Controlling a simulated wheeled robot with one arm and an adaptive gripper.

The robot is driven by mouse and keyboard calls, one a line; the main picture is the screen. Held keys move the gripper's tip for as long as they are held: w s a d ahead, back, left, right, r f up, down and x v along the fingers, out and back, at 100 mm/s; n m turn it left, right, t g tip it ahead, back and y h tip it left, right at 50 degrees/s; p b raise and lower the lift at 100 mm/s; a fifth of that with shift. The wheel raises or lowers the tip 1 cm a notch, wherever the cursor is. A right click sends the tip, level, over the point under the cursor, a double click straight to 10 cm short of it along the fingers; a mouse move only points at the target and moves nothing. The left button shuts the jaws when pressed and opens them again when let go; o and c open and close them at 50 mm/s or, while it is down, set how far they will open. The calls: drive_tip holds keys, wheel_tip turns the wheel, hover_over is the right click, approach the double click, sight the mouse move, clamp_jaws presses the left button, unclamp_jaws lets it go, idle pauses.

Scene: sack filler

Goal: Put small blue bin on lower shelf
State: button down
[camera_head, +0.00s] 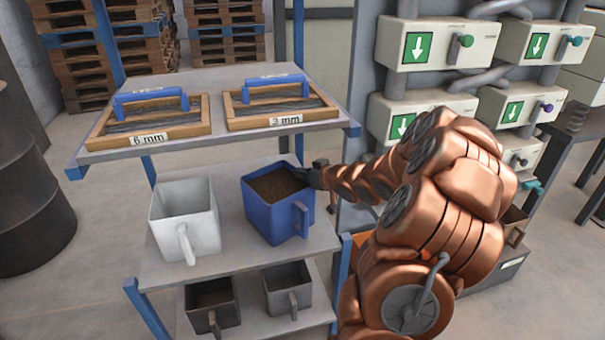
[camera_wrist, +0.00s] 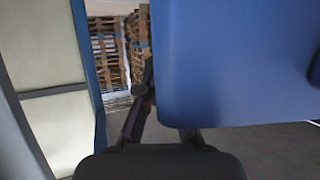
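The small blue bin (camera_head: 268,216) is at the right of the middle shelf, upright, with dark brown grains in it and its handle toward the front. I cannot tell whether its base touches the shelf. My gripper (camera_head: 312,176) is at its right rear rim and appears shut on the rim. In the wrist view the blue bin (camera_wrist: 235,65) fills the upper right; one finger of my gripper (camera_wrist: 152,100) shows along its edge and the other is mostly hidden behind it. The lower shelf (camera_head: 255,318) carries two small dark grey bins (camera_head: 212,310).
A white bin (camera_head: 180,215) stands left of the blue bin on the middle shelf (camera_head: 235,262). The top shelf holds two blue-handled sieves (camera_head: 150,125). Blue rack posts (camera_head: 145,308) flank the shelves. A dark drum (camera_head: 30,205) is at left; machine boxes (camera_head: 430,45) are at right.

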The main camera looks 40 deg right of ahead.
drive_tip(key=c, duration=1.3)
unclamp_jaws()
drive_tip(key=shift+f, duration=0.1)
drive_tip(key=shift+r, duration=0.2)
drive_tip(key=p+v, duration=0.2)
drive_tip(key=v, duration=1)
